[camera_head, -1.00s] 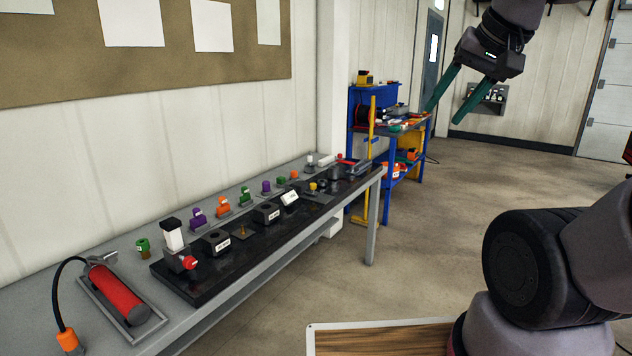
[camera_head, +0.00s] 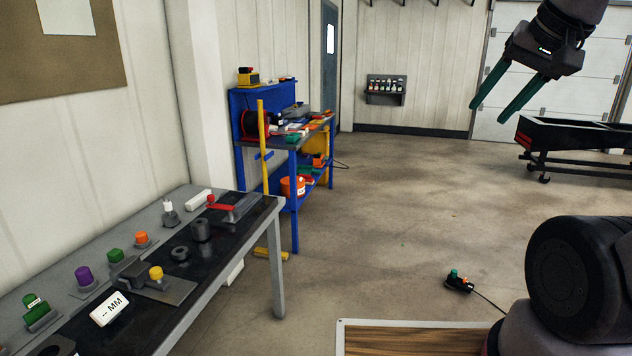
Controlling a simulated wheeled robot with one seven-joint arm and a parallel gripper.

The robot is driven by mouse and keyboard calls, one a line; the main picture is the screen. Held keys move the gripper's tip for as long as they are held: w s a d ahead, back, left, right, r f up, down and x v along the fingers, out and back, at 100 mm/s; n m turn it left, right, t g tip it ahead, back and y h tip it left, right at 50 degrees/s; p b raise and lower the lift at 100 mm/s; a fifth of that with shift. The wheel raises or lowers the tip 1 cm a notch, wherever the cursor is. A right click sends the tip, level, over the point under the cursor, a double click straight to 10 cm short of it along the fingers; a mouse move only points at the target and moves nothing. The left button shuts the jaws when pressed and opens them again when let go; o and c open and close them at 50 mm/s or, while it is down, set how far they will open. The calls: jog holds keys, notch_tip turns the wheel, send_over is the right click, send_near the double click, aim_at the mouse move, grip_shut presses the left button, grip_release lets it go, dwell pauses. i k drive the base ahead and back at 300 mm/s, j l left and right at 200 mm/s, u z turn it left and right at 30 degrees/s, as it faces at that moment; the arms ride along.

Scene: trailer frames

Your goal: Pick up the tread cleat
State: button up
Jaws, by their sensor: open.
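I cannot make out which thing, if any, in view is the tread cleat. My gripper (camera_head: 489,112) hangs at the upper right with its two green fingers spread apart and nothing between them. It is in the air, well away from the grey bench (camera_head: 277,230) at the lower left and the blue workbench (camera_head: 294,190) at the middle left.
The grey bench holds a purple knob (camera_head: 84,276), a yellow knob (camera_head: 155,272), a display block (camera_head: 110,309) and a red-handled clamp (camera_head: 232,207). A small corded device (camera_head: 459,281) lies on the floor. A dark wheeled frame (camera_head: 570,140) stands at right. The middle floor is open.

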aim_at(192, 204)
jog(key=i+z, duration=0.1)
jog(key=i, duration=1.35)
jog(key=i+l+u, duration=0.1)
jog(key=i+u, duration=0.4)
jog(key=i+l+u, duration=0.2)
jog(key=i+u, duration=0.5)
jog(key=u, duration=0.2)
jog(key=i+l+u, duration=0.2)
jog(key=u, duration=0.25)
jog(key=i+l+u, duration=0.2)
jog(key=u, duration=0.25)
jog(key=i+l+u, duration=0.15)
jog(key=l+u, duration=0.15)
jog(key=u, duration=0.15)
